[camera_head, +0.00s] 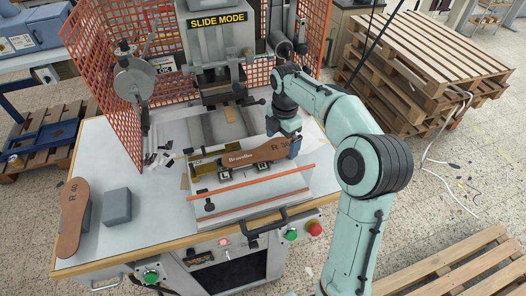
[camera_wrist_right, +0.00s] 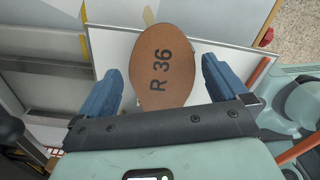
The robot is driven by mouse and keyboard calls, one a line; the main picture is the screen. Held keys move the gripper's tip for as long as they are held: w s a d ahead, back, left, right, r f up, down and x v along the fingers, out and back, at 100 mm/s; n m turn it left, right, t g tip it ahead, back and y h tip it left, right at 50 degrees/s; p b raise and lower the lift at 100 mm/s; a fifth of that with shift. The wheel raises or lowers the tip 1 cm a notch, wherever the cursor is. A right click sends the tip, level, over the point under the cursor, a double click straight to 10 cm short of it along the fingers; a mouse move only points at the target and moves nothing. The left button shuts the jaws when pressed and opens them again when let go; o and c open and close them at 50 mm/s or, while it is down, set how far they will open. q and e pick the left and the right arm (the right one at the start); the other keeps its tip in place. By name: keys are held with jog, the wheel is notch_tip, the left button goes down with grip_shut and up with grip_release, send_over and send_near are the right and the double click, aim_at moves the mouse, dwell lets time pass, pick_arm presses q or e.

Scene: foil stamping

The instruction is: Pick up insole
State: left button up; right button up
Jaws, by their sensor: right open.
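A brown insole (camera_head: 240,161) marked "R 36" with a brand stamp lies on the press's fixture in the head view. Its end with the "R 36" mark also shows in the right wrist view (camera_wrist_right: 160,66). My right gripper (camera_head: 291,146) is at the insole's right end, with its blue fingers open. In the wrist view my right gripper (camera_wrist_right: 161,72) has one finger on each side of that end, with gaps between. A second brown insole (camera_head: 71,215), marked "R 40", rests at the table's left. My left gripper is not in view.
The foil stamping press (camera_head: 220,45) stands behind the fixture, with orange mesh guards (camera_head: 105,75) at its sides. A grey block (camera_head: 117,206) sits on the left of the white table. Orange bars (camera_head: 255,183) run along the fixture's front. Wooden pallets (camera_head: 425,60) are stacked at the right.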

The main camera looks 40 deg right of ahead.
jog(key=shift+f, duration=0.25)
dwell(0.4)
jog(key=c, duration=0.8)
